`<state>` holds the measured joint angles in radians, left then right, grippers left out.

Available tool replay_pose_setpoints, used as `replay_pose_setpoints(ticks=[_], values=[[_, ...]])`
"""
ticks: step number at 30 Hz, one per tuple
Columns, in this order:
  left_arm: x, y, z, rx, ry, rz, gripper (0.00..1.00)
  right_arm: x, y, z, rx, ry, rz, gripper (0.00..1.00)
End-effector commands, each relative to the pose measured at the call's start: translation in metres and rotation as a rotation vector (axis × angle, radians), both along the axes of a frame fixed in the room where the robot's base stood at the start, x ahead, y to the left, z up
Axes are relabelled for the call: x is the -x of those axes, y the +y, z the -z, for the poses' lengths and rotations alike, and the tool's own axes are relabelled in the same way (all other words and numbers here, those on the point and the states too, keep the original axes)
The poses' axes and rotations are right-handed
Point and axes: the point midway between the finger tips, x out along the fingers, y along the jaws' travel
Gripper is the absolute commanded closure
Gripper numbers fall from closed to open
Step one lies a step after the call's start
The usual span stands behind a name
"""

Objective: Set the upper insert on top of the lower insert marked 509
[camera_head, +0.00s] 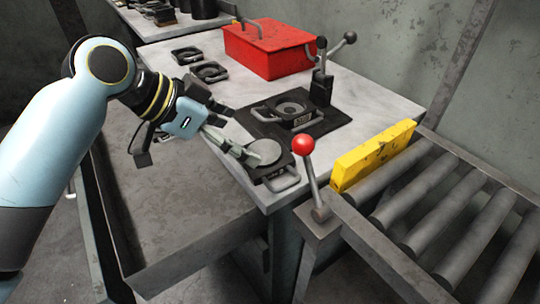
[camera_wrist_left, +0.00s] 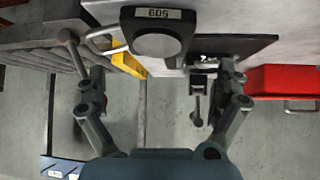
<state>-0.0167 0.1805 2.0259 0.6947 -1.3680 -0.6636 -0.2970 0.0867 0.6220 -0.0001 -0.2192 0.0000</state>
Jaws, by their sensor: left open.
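A black insert with a raised grey disc (camera_head: 263,153) and a loop handle lies near the table's front corner. In the left wrist view this insert (camera_wrist_left: 157,40) carries the label 509, seen upside down. A second insert (camera_head: 291,106) with a ring-shaped centre, handle and label sits on the black plate (camera_head: 330,125); its label is unreadable. Which one is the upper insert I cannot tell. My left gripper (camera_head: 240,130) is open and empty beside the 509 insert; one finger overlaps its left edge in the head view. In the left wrist view the gripper's fingers (camera_wrist_left: 160,72) are wide apart.
Two black inserts (camera_head: 210,72) (camera_head: 187,55) lie at the table's back left. A red box (camera_head: 265,50) stands behind the black plate. A black lever (camera_head: 323,80), a red-knobbed lever (camera_head: 308,170), a yellow block (camera_head: 373,155) and a roller conveyor (camera_head: 450,210) are on the right.

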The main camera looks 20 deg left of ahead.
Motion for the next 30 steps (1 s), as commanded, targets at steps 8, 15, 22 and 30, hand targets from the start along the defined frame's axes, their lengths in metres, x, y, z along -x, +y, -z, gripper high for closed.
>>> replay_pose_setpoints(ticks=[8,15,22,30], values=[[-0.011,-0.016,0.021,0.004,0.004,0.0,0.0,0.011,0.014,0.002,-0.016,0.016,0.006,1.0],[-0.025,-0.033,0.047,0.0,0.003,-0.001,0.0,0.006,0.007,0.003,-0.009,0.009,0.003,1.0],[-0.027,-0.034,0.05,-0.002,0.002,-0.001,0.0,0.003,0.002,0.002,-0.003,0.004,0.001,1.0],[-0.027,-0.034,0.05,-0.002,0.003,-0.001,0.29,0.003,0.002,0.002,-0.003,0.004,0.001,1.0]])
